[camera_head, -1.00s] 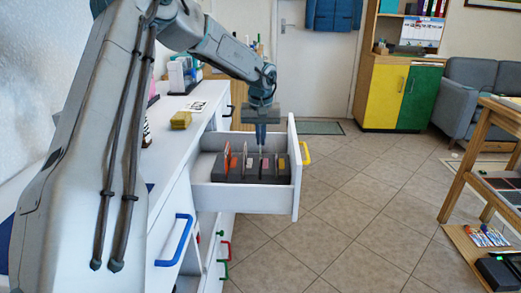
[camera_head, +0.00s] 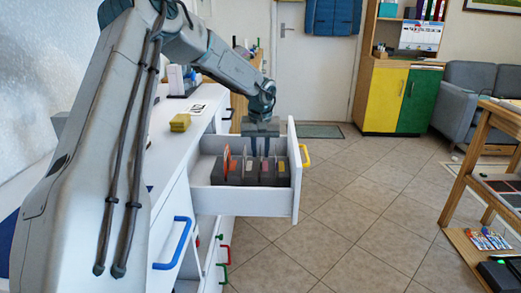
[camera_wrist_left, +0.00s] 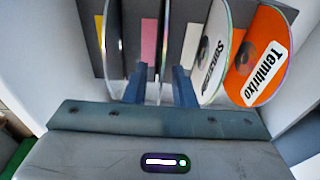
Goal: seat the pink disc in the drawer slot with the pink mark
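The open drawer (camera_head: 240,201) holds a dark slotted rack (camera_head: 250,178). The pink mark (camera_wrist_left: 148,40) shows between a yellow mark (camera_wrist_left: 100,30) and a white mark (camera_wrist_left: 191,45) in the left wrist view. A disc seen nearly edge-on (camera_wrist_left: 162,48) stands upright in the rack right beside the pink mark; its face colour cannot be made out. My left gripper (camera_head: 260,147) points down over the rack. Its two blue fingers (camera_wrist_left: 160,92) are apart, one on each side of that disc's edge. My right gripper is not in view.
Close by in the rack stand an orange disc (camera_wrist_left: 262,62), a white-labelled disc (camera_wrist_left: 208,55) and another edge-on disc (camera_wrist_left: 114,45). The drawer has a yellow handle (camera_head: 306,156). A yellow block (camera_head: 180,123) lies on the white counter (camera_head: 165,150). Floor right of the drawer is clear.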

